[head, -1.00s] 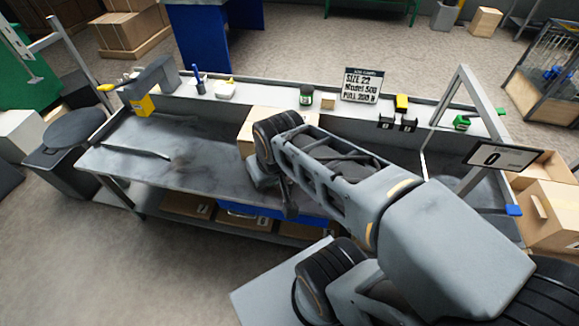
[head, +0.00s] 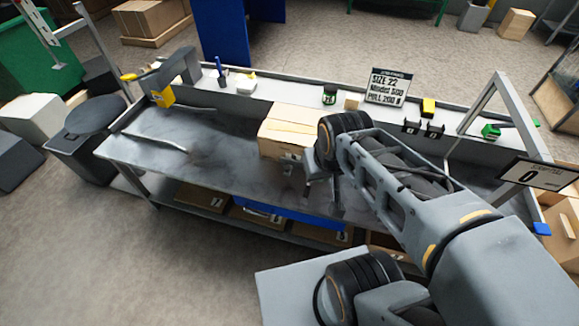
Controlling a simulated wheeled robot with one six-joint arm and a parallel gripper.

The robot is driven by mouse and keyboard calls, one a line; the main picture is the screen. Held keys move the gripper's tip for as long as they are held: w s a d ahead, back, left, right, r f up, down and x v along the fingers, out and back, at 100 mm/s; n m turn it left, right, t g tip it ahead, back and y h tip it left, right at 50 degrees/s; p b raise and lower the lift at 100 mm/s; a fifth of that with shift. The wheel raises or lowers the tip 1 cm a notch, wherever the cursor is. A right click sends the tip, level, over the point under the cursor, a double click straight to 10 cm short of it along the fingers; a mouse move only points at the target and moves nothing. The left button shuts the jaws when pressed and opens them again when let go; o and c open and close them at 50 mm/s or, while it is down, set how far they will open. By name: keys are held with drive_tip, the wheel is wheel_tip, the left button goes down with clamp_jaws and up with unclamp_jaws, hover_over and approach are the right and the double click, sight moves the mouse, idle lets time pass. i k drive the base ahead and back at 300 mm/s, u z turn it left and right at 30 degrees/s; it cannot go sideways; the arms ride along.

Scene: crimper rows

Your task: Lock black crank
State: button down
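No part can be made out with certainty as the black crank. A thin dark grey bar (head: 155,141) lies on the left part of the workbench (head: 225,178). A grey crimper-like machine (head: 181,68) with a yellow block and a yellow-tipped lever stands behind it at the bench's back left. My gripper (head: 325,203) hangs at the bench's front edge, right of a cardboard box and well right of the bar and machine. My wrist partly hides it, and its finger opening is too small to judge. I see nothing held in it.
The cardboard box (head: 285,138) stands mid-bench. A display reading 0 (head: 536,174) and a metal frame are at the right. Numbered boxes sit on the lower shelf. The bench's left half is mostly clear.

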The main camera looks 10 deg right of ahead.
sight(304, 200)
drive_tip(key=z, duration=0.05)
drive_tip(key=k, duration=0.6)
drive_tip(key=u, duration=1)
drive_tip(key=i, duration=1.3)
drive_tip(key=z, duration=0.15)
